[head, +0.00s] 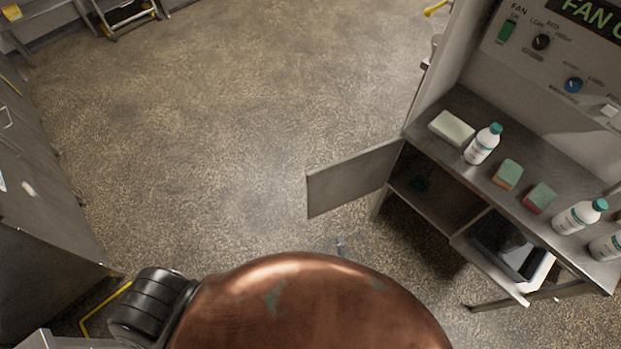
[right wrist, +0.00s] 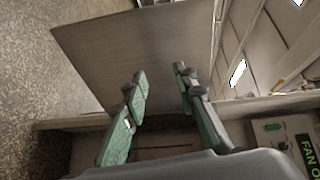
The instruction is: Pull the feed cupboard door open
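The feed cupboard door (head: 350,180) is a flat grey panel. In the head view it stands swung well out from the cupboard (head: 437,190), to the left over the floor, and the dark inside with its shelf shows. My right gripper (right wrist: 160,72) has green fingers, spread apart with nothing between them. In the right wrist view the fingers lie across a large grey panel (right wrist: 125,45), which looks like the door; I cannot tell if they touch it. In the head view only a small grey-blue tip (head: 340,246) shows, perhaps of this gripper. My left gripper is not in view.
The counter (head: 460,108) above the cupboard carries white bottles (head: 483,145) and sponges (head: 507,174). A fan control panel (head: 560,60) rises behind it. An open drawer or tray (head: 510,272) juts out at right. Steel cabinets (head: 40,190) stand at left; the floor between is clear.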

